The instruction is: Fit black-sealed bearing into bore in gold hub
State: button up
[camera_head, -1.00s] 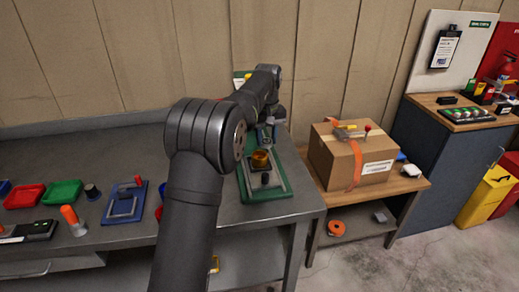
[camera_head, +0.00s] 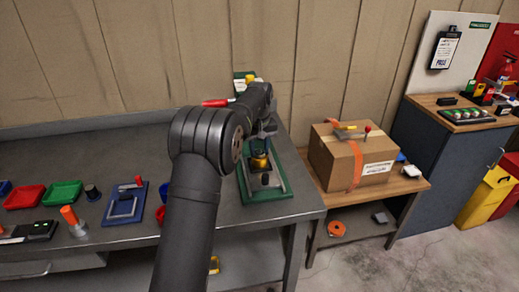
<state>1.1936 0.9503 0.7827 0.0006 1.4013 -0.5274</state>
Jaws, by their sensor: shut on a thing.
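The gold hub (camera_head: 259,164) stands on a green fixture base (camera_head: 265,196) at the right end of the grey bench. My gripper (camera_head: 260,146) is directly above the hub, its fingers pointing down at the hub's top. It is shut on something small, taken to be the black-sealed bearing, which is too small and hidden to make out. The bore is not visible from this angle, and I cannot tell whether the bearing touches the hub. My arm covers the left part of the fixture.
A blue fixture (camera_head: 124,206), a green tray (camera_head: 64,192) and a red tray (camera_head: 25,196) lie on the bench to the left. A cardboard box (camera_head: 352,160) stands on a wooden table at right. A red-handled item (camera_head: 216,103) shows behind my arm.

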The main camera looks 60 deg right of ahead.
aim_at(260, 152)
jog(key=shift+s+a+f, duration=0.1)
jog(key=shift+a+f, duration=0.1)
jog(key=shift+f, duration=0.7)
jog(key=o, duration=1)
jog(key=r, duration=1.3)
jog(key=shift+d+r, duration=0.2)
jog(key=shift+r, duration=0.15)
